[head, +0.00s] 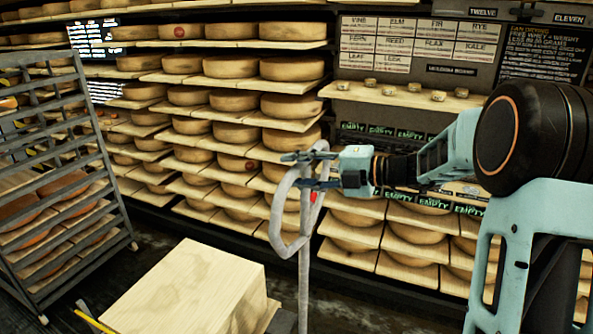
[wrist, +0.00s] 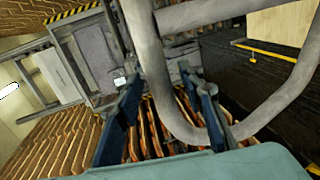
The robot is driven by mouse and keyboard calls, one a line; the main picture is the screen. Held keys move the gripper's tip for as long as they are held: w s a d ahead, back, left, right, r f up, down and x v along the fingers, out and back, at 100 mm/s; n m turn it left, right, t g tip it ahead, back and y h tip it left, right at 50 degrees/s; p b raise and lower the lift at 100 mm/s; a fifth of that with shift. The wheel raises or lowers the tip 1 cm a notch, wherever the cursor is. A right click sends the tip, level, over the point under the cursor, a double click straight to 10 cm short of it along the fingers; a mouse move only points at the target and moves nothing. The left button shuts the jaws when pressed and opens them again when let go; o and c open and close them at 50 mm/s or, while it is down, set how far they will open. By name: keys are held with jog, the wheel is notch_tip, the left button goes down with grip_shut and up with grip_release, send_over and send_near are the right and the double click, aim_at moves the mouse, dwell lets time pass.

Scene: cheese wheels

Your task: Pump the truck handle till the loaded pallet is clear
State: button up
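The truck handle (head: 276,222) is a grey closed loop on an upright shaft, with a red part near its top right. A pale wooden block-like load (head: 185,285) stands at lower left; the pallet under it is mostly hidden and its clearance from the floor cannot be seen. My gripper (head: 300,170) is at the top right of the loop, its fingers one above the other. In the wrist view, the handle tube (wrist: 148,60) passes between the widely parted fingers of my gripper (wrist: 155,85). I see no firm closing on it.
A grey rolling rack (head: 75,190) with cheeses stands at left. Shelves of cheese wheels (head: 235,105) line the back wall, with boards of labels (head: 420,45) at upper right. Dark floor shows between the load and the shelves.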

grip_shut()
jog(key=shift+d, duration=0.15)
